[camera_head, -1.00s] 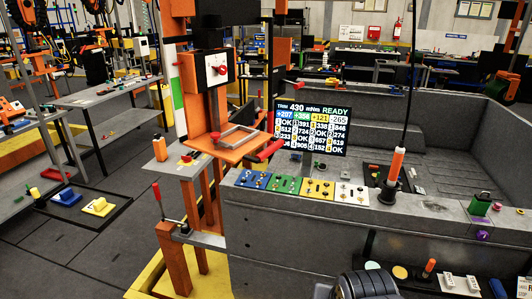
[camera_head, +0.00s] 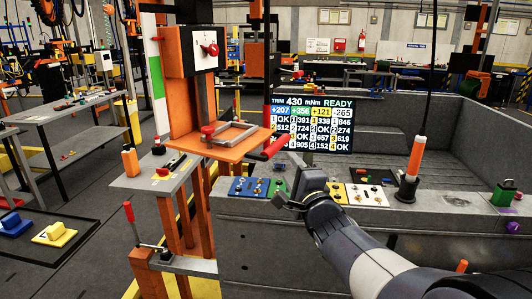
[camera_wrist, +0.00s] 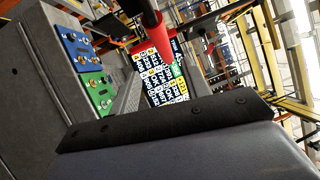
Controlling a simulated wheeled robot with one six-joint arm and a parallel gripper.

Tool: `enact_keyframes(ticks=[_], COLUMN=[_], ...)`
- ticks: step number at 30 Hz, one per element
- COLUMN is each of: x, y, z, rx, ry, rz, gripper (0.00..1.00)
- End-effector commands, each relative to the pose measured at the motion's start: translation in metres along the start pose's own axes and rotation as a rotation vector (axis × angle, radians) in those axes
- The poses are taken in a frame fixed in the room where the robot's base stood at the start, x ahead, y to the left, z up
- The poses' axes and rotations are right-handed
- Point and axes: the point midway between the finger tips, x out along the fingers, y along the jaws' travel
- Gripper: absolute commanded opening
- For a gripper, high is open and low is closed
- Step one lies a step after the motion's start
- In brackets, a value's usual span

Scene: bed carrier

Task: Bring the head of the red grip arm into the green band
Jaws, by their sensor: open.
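A red grip (camera_head: 277,147) sticks out to the right from the orange shelf of an upright stand. In the wrist view, a red grip (camera_wrist: 152,36) with a dark bar above it shows at the top. A second, thin lever with a red knob (camera_head: 128,211) stands upright at the lower left. A vertical strip left of the orange column carries a green band (camera_head: 155,78) under a white part. My gripper (camera_head: 292,195) is open and empty, below and right of the red grip, apart from it. It hides part of the green and yellow panels.
A blue panel (camera_head: 249,187) and a white panel (camera_head: 367,195) with small knobs lie on the grey ledge. A display (camera_head: 312,122) stands behind. An orange-topped post (camera_head: 416,158) rises at the right. Left of the stand, the floor has some free room.

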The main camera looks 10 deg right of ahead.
Motion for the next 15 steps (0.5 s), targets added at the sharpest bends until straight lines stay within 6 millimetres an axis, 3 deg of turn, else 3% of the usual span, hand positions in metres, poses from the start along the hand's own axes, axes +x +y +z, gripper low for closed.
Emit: enact_keyframes(ticks=[8,15], x=[0.018,0.059], y=[-0.004,-0.004], z=[0.002,0.003], rx=[0.034,0.033], ry=[-0.018,-0.017], rz=[-0.021,-0.020], gripper=[0.45,0.45])
